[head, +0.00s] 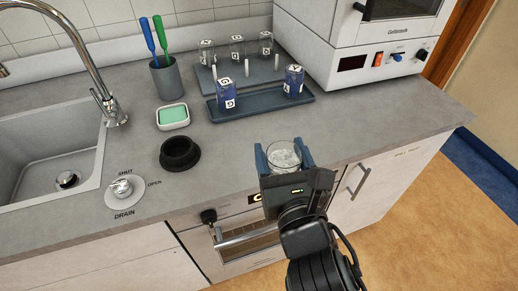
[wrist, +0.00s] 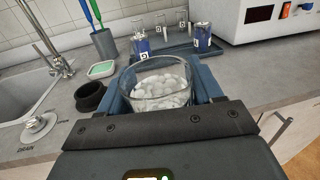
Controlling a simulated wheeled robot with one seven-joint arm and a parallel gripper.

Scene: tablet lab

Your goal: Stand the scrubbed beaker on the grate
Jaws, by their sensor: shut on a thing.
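My gripper (head: 282,162) is shut on a clear glass beaker (head: 285,152), its blue fingers on either side of it. The beaker is upright, held in front of the counter edge. In the wrist view the beaker (wrist: 160,84) has white, rounded, foam-like lumps inside; its base is hidden by my gripper. At the back of the counter is a flat grey-blue rack (head: 262,72) with upright pegs and several tagged clear glasses. In front of it is a dark blue tray (head: 262,102) with two tagged, blue-filled glasses. I cannot tell which of these is the grate.
A sink (head: 50,150) with a tap (head: 112,110) is at left, beside a drain knob (head: 122,188). A black ring (head: 180,153), a green sponge in a dish (head: 173,116) and a brush cup (head: 167,78) stand between. A white oven (head: 375,45) is back right. The counter right of the tray is clear.

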